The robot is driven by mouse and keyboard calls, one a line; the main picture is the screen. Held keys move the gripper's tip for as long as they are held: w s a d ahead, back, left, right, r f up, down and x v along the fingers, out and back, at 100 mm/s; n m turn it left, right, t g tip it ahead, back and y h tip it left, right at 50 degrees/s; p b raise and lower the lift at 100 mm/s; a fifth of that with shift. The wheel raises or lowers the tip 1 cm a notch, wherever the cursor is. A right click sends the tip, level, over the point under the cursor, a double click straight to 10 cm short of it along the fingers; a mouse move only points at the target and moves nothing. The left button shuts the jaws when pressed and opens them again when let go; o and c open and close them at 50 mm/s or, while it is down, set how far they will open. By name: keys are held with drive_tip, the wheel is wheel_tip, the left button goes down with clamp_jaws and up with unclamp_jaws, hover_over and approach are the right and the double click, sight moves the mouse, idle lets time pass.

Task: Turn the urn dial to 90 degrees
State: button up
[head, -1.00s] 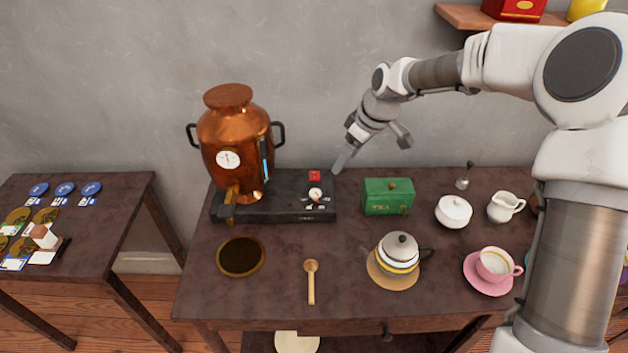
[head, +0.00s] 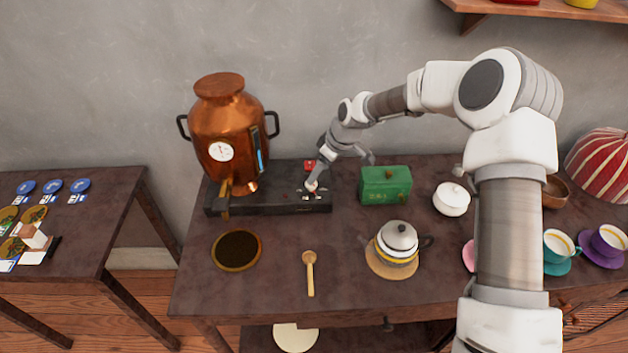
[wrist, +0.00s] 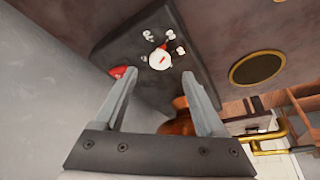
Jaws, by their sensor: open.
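The copper urn (head: 228,135) stands upright at the back left of the table on a black base (head: 270,203). The urn dial (wrist: 160,60), a white round knob with a red mark, sits on the right part of that base with small white labels around it. My gripper (wrist: 158,85) is open and empty. In the wrist view the dial lies just beyond and between the fingertips, with no clear contact.
A red switch (head: 309,165) sits behind the dial, close to a finger. A green tea box (head: 386,186) stands to the right. A teapot (head: 397,240), a wooden spoon (head: 310,272) and a dark round mat (head: 237,251) are in front. The wall is close behind.

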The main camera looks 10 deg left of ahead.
drive_tip(key=x, duration=0.5)
drive_tip(key=shift+a+f, duration=0.1)
drive_tip(key=shift+f, duration=0.1)
clamp_jaws()
